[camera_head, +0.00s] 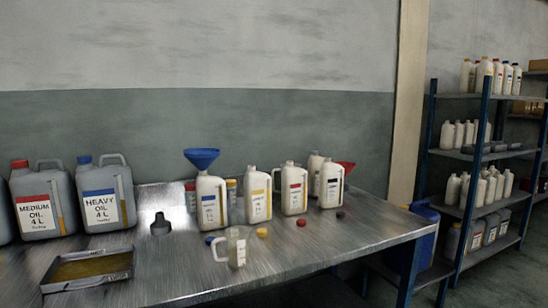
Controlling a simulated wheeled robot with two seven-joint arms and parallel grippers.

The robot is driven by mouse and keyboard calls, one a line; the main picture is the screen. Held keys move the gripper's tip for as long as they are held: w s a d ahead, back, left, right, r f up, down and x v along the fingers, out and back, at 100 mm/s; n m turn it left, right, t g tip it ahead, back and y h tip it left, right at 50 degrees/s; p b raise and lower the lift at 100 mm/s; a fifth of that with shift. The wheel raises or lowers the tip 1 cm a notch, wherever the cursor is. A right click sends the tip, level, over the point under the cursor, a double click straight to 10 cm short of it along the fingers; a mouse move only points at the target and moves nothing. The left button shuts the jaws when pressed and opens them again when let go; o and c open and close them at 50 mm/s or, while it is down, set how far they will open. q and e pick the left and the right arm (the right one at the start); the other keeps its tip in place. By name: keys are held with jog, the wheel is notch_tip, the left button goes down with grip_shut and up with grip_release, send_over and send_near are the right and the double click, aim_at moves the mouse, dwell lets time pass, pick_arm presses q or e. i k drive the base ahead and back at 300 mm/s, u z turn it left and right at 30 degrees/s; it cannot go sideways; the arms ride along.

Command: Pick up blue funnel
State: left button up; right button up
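The blue funnel (202,157) sits upright in the mouth of a white bottle with a blue label (211,203), towards the back of the metal table (330,245). Its wide cone faces up and its spout is hidden inside the bottle. Neither of my grippers is in view.
Several white bottles stand right of the funnel's bottle, with a red funnel (347,167) behind them. A clear jug (237,246) and loose caps lie in front. Grey canisters (104,198) and a shallow tray (88,270) are at left. Shelves (480,155) stand at right.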

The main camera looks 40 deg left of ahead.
aim_at(202, 159)
jog(key=u, duration=0.25)
jog(key=i, duration=1.25)
jog(key=u, duration=0.7)
